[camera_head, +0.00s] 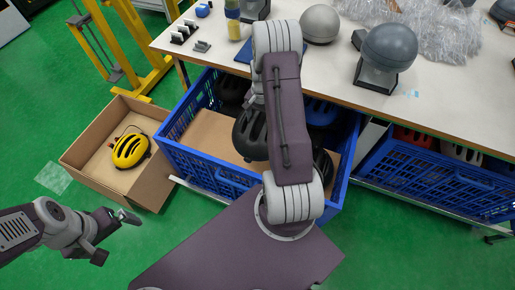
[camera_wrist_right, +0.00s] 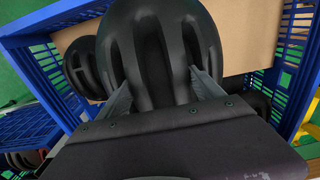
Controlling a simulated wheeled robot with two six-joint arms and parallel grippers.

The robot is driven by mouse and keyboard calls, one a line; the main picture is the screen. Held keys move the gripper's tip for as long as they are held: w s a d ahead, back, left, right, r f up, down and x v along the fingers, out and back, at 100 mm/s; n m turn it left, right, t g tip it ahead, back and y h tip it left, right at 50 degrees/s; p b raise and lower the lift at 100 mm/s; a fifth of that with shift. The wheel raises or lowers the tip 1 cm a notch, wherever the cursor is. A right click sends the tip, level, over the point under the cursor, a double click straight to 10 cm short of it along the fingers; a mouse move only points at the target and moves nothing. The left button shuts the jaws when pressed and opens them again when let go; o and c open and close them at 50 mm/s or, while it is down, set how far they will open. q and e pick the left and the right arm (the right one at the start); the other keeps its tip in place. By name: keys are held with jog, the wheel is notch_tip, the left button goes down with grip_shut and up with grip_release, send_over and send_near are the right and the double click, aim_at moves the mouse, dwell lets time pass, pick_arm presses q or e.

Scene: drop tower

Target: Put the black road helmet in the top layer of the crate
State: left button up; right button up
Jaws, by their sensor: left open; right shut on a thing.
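The black road helmet (camera_head: 249,135) is over the blue crate (camera_head: 213,178), partly hidden by my right arm in the head view. In the right wrist view my right gripper (camera_wrist_right: 162,90) is shut on the helmet (camera_wrist_right: 165,50), one finger on each side. A brown cardboard sheet (camera_head: 207,132) lies in the crate, beneath the helmet; I cannot tell whether they touch. Other dark helmets sit in the crate, one at the back (camera_head: 230,88) and a dark blue one (camera_head: 320,112) at the right. My left gripper (camera_head: 116,234) is open and empty, left of the crate.
A cardboard box (camera_head: 88,143) with a yellow helmet (camera_head: 131,150) stands left of the crate. A second blue crate (camera_head: 430,178) with helmets is at the right. The workbench (camera_head: 340,80) behind carries grey domes and clear wrap. Green floor lies open at left.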

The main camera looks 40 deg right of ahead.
notch_tip(320, 180, down, 15)
jog(key=b, duration=0.2)
jog(key=shift+b, duration=0.3)
